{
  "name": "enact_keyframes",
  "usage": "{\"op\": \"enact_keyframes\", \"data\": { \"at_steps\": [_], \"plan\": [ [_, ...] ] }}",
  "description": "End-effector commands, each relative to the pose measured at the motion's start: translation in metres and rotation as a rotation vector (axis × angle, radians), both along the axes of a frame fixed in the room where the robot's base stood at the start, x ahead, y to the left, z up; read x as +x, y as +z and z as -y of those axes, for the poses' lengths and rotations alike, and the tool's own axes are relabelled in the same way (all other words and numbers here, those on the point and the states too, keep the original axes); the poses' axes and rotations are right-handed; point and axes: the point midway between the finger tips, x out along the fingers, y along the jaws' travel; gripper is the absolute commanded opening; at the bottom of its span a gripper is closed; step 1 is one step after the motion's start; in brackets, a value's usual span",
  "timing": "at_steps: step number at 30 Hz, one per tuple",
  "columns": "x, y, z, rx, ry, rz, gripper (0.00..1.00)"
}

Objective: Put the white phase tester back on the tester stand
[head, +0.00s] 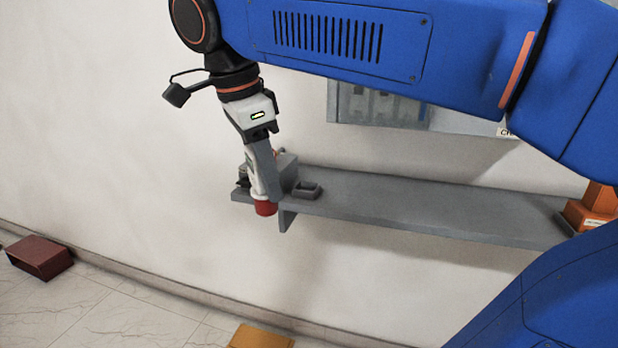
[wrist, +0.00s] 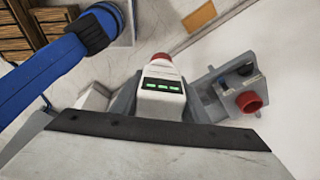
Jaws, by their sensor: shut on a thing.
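My gripper (head: 265,178) points down at the left end of a grey wall shelf and is shut on the white phase tester (head: 256,184). The tester's red end (head: 265,208) hangs below the fingers, at the shelf's front edge. In the wrist view the tester (wrist: 161,98) shows green lights on its face and a red tip (wrist: 161,57), between my grey fingers. A grey block (head: 287,170) stands on the shelf just behind the gripper, partly hidden. I cannot tell which is the tester stand.
The grey shelf (head: 430,208) runs right, mostly bare, to an orange object (head: 590,207). In the wrist view a grey fixture with a red round part (wrist: 248,102) is close right of the tester. A wall cabinet (head: 380,105) hangs above. A dark red box (head: 40,257) lies on the floor.

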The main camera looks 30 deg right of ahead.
Motion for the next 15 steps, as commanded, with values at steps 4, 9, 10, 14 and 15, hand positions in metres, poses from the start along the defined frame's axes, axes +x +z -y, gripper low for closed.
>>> {"op": "enact_keyframes", "data": {
  "at_steps": [4, 9, 10, 14, 15],
  "plan": [
    [0.008, -0.006, 0.010, -0.078, 0.003, 0.060, 0.13],
    [0.016, -0.011, 0.020, -0.146, 0.002, 0.114, 0.13],
    [0.017, -0.011, 0.022, -0.157, 0.003, 0.121, 0.13],
    [0.022, -0.014, 0.028, -0.197, 0.002, 0.154, 0.13],
    [0.024, -0.013, 0.030, -0.194, -0.002, 0.153, 0.13]
  ]
}}
